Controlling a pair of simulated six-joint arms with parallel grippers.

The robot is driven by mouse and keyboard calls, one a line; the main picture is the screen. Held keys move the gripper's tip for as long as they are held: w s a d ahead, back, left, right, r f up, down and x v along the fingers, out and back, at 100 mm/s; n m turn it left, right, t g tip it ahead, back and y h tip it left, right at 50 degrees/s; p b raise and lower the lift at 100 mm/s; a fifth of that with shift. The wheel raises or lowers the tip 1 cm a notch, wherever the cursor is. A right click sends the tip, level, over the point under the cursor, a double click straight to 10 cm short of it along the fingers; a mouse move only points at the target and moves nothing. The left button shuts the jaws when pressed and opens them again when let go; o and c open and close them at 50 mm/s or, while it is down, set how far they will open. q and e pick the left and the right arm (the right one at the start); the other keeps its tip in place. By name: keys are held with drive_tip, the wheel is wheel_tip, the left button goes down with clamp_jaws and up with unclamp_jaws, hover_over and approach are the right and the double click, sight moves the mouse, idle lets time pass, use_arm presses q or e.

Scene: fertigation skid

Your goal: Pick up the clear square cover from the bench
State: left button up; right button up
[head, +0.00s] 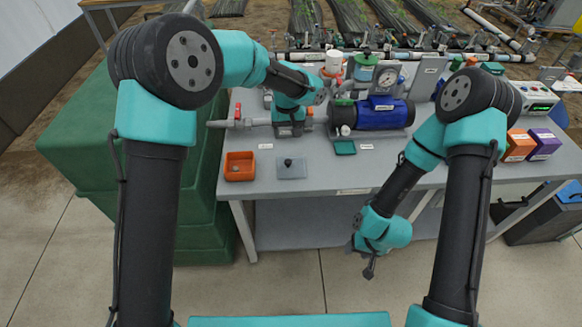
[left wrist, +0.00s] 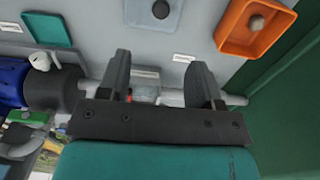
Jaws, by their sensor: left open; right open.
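The clear square cover (head: 291,168) lies flat on the bench near its front edge, a greyish see-through plate with a dark round knob. In the left wrist view the cover (left wrist: 142,12) is partly in frame at the top. My left gripper (head: 290,132) is behind the cover in the head view, above the grey pipe, pointing down. Its two fingers (left wrist: 158,72) are apart, with a clear fitting on the pipe (left wrist: 146,92) seen between them and nothing held. My right gripper (head: 369,270) hangs in front of the bench, below its top, small and empty.
An orange tray (head: 228,174) with a grey round piece stands left of the cover. A green square (head: 345,147) lies to its right. The blue pump (head: 383,114) and red-handled valve (head: 238,112) stand behind. Bench around the cover is clear.

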use_arm(q)
approach(288, 161)
wheel_tip(288, 161, down, 5)
drive_tip(key=shift+w+f, duration=0.1)
drive_tip(key=shift+f, duration=0.05)
idle(0.3)
drive_tip(key=shift+f, duration=2.65)
drive_tip(key=c, duration=1)
drive_tip(key=shift+c, duration=0.2)
drive_tip(key=shift+r, duration=0.15)
